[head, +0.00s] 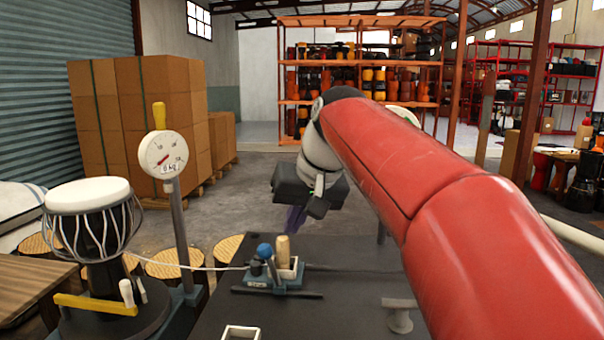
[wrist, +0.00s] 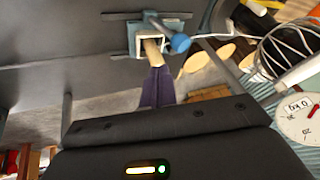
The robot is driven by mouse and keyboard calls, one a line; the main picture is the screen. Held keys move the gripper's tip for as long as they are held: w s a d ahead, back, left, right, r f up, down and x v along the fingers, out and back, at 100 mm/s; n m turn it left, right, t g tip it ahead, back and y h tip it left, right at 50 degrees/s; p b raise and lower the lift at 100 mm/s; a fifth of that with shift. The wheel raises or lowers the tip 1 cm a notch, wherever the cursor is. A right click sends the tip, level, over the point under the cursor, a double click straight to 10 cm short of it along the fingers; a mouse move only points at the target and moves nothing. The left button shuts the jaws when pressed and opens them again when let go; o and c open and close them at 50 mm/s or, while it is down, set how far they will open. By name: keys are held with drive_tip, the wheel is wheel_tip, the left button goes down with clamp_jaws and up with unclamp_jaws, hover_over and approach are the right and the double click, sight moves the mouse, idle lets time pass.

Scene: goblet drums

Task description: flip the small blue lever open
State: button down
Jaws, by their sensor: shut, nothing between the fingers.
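The small blue lever has a round blue knob (head: 264,250) and stands on a blue-grey clamp base (head: 272,283) on the dark bench. The knob also shows in the wrist view (wrist: 180,43). A pale wooden handle (head: 283,250) stands upright just right of the knob, at a small white-edged box. My gripper (head: 295,220) is above and beyond the clamp, with purple fingers partly hidden by its dark body. In the wrist view the fingers (wrist: 156,72) are together and empty, pointing toward the wooden handle and the knob. I cannot tell whether they touch anything.
A goblet drum (head: 92,235) stands on a turntable at the left, beside a dial gauge (head: 165,154) on a post. A thin cord runs from the drum to the clamp. A grey spool-like knob (head: 399,316) sits on the bench at right. Bare bench lies between.

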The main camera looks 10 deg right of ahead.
wheel_tip(320, 180, up, 9)
drive_tip(key=s+a, duration=0.1)
drive_tip(key=s, duration=0.1)
drive_tip(key=shift+s+a, duration=0.2)
drive_tip(key=shift+s, duration=0.15)
drive_tip(key=shift+r, duration=0.1)
